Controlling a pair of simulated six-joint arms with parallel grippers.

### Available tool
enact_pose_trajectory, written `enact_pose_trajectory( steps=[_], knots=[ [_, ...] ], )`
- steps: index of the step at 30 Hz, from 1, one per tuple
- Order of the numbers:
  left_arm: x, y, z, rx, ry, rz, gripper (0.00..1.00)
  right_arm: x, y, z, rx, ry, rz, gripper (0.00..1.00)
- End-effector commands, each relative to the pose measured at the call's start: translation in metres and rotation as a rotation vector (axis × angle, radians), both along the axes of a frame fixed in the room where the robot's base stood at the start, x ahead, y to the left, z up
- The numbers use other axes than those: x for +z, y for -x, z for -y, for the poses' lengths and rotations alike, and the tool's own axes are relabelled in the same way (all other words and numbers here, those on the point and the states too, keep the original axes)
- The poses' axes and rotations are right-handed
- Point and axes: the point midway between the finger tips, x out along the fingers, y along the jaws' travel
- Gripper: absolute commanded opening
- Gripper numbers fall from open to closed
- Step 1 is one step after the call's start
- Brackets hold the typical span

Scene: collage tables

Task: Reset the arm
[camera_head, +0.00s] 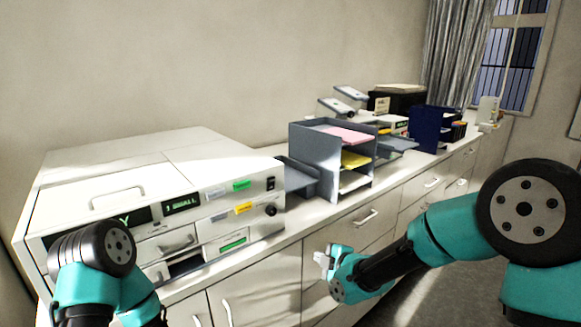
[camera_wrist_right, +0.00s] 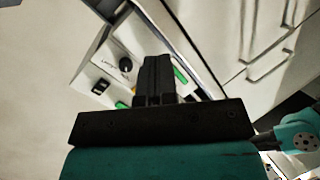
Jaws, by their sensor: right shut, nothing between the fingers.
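My left arm (camera_head: 100,265) comes in at the lower left, in front of the white machine (camera_head: 150,185). The left gripper is not visible.
The white machine has drawers, coloured labels and a knob (camera_head: 271,210). A grey tray rack (camera_head: 315,155) with pink and yellow paper stands right of it. A blue organiser (camera_head: 428,128) stands farther back. Floor (camera_head: 420,290) shows below the right arm.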

Motion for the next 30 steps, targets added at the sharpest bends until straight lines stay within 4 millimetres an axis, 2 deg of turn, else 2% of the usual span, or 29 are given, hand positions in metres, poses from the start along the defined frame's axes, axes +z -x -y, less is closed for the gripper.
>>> enact_pose_trajectory(
  steps=[1, 6, 8, 12, 14, 18, 21, 24, 27, 30],
  knots=[
    [0.0, 0.0, 0.0, 0.0, 0.0, 0.0, 0.43, -0.032, 0.007, 0.011, -0.048, -0.04, -0.106, 0.0],
    [0.0, 0.0, 0.0, 0.0, 0.0, 0.0, 0.43, -0.122, 0.04, 0.045, -0.247, -0.195, -0.451, 0.0],
    [0.0, 0.0, 0.0, 0.0, 0.0, 0.0, 0.43, -0.152, 0.056, 0.057, -0.329, -0.251, -0.571, 0.0],
    [0.0, 0.0, 0.0, 0.0, 0.0, 0.0, 0.43, -0.217, 0.102, 0.082, -0.548, -0.379, -0.846, 0.0],
    [0.0, 0.0, 0.0, 0.0, 0.0, 0.0, 0.43, -0.242, 0.126, 0.092, -0.653, -0.432, -0.96, 0.0],
    [0.0, 0.0, 0.0, 0.0, 0.0, 0.0, 0.43, -0.293, 0.187, 0.112, -0.927, -0.552, -1.216, 0.0],
    [0.0, 0.0, 0.0, 0.0, 0.0, 0.0, 0.43, -0.319, 0.23, 0.122, -1.122, -0.622, -1.367, 0.0],
    [0.0, 0.0, 0.0, 0.0, 0.0, 0.0, 0.43, -0.334, 0.26, 0.127, -1.271, -0.67, -1.465, 0.0],
    [0.0, 0.0, 0.0, 0.0, 0.0, 0.0, 0.43, -0.34, 0.276, 0.129, -1.349, -0.692, -1.512, 0.0],
    [0.0, 0.0, 0.0, 0.0, 0.0, 0.0, 0.43, -0.341, 0.279, 0.13, -1.369, -0.699, -1.522, 0.0]
  ],
)
